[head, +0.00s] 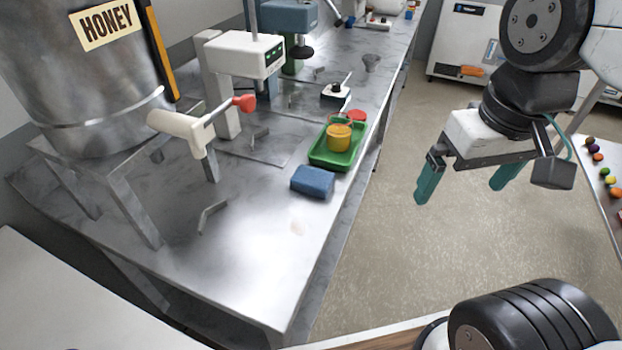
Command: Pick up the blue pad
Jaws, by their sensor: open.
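The blue pad (313,181) lies flat on the metal table (255,255), close to the table's right edge. It sits just in front of a green tray. My gripper (464,190) hangs over the floor, to the right of the table and apart from the pad. Its two teal fingers are spread wide with nothing between them.
The green tray (353,155) holds a yellow cup (340,137). A honey tank (85,75) with a red-handled tap stands at the left. Beige floor (385,260) lies between the table and my gripper. Another table with colourful small items (610,179) is at the right.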

